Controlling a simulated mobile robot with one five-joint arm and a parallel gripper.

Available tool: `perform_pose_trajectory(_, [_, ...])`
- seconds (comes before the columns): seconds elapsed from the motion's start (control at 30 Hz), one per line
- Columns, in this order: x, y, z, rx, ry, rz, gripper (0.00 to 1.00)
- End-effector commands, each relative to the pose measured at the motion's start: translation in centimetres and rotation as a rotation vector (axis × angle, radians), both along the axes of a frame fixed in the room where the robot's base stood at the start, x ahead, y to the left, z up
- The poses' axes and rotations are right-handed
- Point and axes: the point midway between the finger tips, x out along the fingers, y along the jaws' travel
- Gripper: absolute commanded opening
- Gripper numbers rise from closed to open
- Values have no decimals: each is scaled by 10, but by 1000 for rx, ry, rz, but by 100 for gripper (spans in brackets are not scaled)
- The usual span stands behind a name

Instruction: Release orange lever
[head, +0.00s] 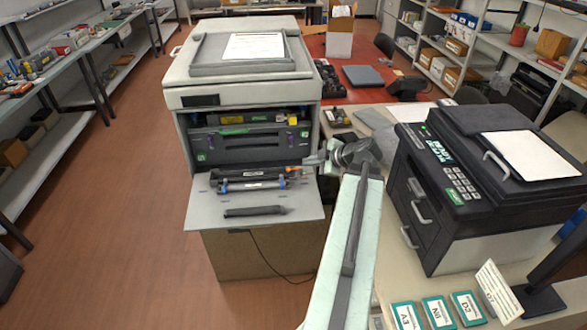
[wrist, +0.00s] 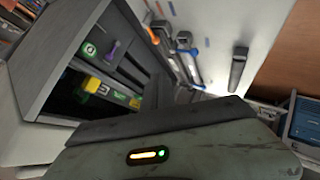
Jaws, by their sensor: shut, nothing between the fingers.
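The printer (head: 245,75) stands with its front door (head: 300,208) folded down flat. A toner cartridge (head: 250,186) with blue ends lies on the door, and a small orange part (head: 296,169), likely the orange lever, shows just behind its right end. My gripper (head: 311,161) is shut and empty, close to the right of that orange part. I cannot tell whether they touch.
A dark bar (head: 255,211) lies near the door's front edge; it also shows in the wrist view (wrist: 238,68). Inside the open bay are a green label and a yellow tab (head: 292,121). A black printer (head: 470,180) stands on the table at right. Open floor lies left.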

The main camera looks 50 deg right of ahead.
Motion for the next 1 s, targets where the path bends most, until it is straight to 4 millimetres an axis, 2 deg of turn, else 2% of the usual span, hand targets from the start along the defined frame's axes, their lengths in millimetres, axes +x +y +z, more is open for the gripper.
perform_pose_trajectory(0.17, [4, -1, -4, -5, -2, 3, 0])
perform_pose_trajectory(0.27, [15, 0, -14, -4, -2, 6, 0])
perform_pose_trajectory(0.67, [86, 5, -66, -4, 0, 7, 0])
perform_pose_trajectory(0.8, [91, -8, -85, -3, 1, 5, 0])
perform_pose_trajectory(1.0, [95, -13, -92, -3, 0, 6, 0])
